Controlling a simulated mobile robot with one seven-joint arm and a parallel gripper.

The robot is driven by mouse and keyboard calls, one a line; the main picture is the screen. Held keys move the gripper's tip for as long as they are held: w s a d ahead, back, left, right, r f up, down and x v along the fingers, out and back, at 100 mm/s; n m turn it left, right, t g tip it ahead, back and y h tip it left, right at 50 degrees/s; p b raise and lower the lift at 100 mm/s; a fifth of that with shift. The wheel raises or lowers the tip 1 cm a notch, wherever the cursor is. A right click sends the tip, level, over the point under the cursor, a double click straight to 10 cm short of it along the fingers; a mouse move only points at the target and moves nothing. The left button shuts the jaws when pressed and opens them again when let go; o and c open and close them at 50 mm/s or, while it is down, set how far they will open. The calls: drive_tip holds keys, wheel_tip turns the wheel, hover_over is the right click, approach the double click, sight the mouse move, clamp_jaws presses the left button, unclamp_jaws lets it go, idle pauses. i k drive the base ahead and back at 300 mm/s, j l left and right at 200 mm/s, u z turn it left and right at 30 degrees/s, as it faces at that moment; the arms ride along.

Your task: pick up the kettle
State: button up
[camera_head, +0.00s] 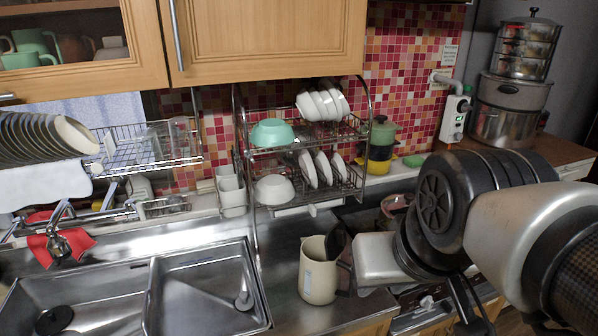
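The kettle is most likely the cream, jug-shaped vessel (317,272) standing upright on the steel counter, right of the sink. It has a small level window on its front. Dark parts lie along its right side; I cannot tell which belong to its handle or lid and which to my fingers. My gripper (346,268) comes in from the right, its pale hand close beside the kettle's right side. The fingertips are dark and hard to separate from the kettle, so their opening and any contact are unclear.
A two-tier dish rack (258,222) with bowls and plates stands behind the kettle. The steel sink (205,290) is to the left. Wooden cabinets (265,40) hang above. Bare counter lies in front of the rack.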

sight(319, 278)
drive_tip(key=u, duration=1.25)
drive_tip(key=k+j+z, duration=0.1)
drive_tip(key=j+z, duration=0.15)
drive_tip(key=j, duration=0.6)
drive_tip(key=z, duration=1.3)
drive_tip(key=i+j+u, duration=0.15)
drive_tip(key=i+j, duration=0.05)
drive_tip(key=i, duration=0.05)
